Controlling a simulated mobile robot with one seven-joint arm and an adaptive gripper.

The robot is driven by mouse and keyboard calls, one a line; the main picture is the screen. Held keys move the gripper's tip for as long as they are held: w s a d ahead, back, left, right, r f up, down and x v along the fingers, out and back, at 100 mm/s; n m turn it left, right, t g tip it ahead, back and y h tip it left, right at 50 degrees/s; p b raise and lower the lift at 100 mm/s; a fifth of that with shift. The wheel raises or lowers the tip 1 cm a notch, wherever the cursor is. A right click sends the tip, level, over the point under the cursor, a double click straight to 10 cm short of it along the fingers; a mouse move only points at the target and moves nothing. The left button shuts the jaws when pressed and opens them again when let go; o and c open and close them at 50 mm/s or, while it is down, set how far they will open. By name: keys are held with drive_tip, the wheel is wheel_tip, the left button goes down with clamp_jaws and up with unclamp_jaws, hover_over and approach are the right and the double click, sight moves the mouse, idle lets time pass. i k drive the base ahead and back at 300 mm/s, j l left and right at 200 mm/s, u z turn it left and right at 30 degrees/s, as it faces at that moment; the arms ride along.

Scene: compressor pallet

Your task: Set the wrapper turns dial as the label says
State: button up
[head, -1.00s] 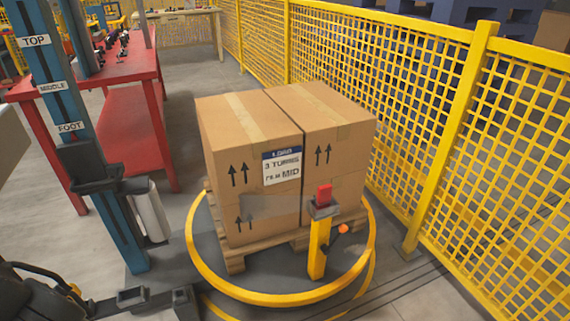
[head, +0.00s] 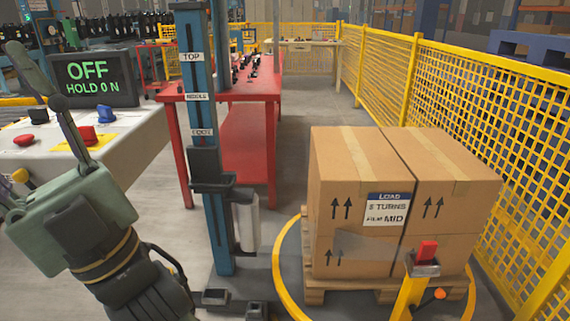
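The load label (head: 386,209) is on the front of the stacked cartons (head: 345,190). It reads LOAD, TURNS and FILM MID; its number is blurred now and looked like 3 in the earlier head view. A light control panel (head: 140,138) at the left carries a red knob (head: 24,140), a red control (head: 88,135) and a blue control (head: 104,116). I cannot tell which of them is the turns dial, and its setting is not readable. My gripper (head: 75,215) is in front of the panel, one long finger raised across it.
A dark display (head: 95,80) above the panel reads OFF, HOLD 0 N. The blue wrapper mast (head: 198,110) with TOP and MIDDLE marks stands right of my arm. A red bench (head: 250,88) is behind it. A yellow mesh fence (head: 385,75) closes the right side.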

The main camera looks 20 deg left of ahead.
sight(38, 116)
drive_tip(key=u, duration=1.7)
